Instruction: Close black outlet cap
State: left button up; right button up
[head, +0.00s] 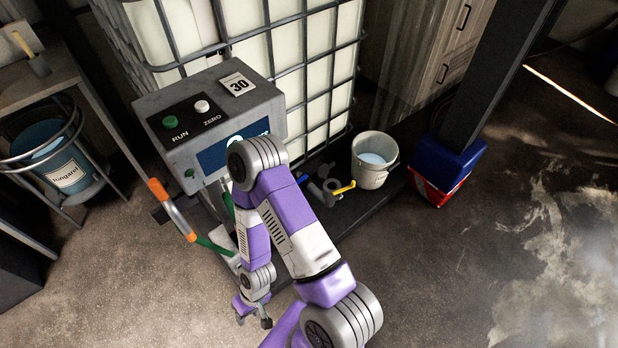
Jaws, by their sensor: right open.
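The outlet fitting (332,184) sits low at the front of the caged white tank, with a yellow handle (344,188) sticking out to the right. Small dark and grey parts lie beside it, partly hidden by my right arm. I cannot tell for sure which of them is the black cap, or whether it is open or closed. My right gripper (253,315) points down at the bottom centre, left of and nearer than the outlet. Its fingers are apart, with nothing seen between them. My left gripper is not in view.
A grey control box (205,105) with RUN and ZERO buttons stands before the tank (312,75). A white bucket (372,162) stands right of the outlet. A blue-and-red post base (446,165) stands right. Floor at right is clear.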

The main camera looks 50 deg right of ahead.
aim_at(323, 170)
jog(key=z, duration=3.45)
jog(key=i, duration=2.75)
jog(key=u, duration=3.8)
jog(key=i, duration=0.5)
jog(key=u, duration=0.1)
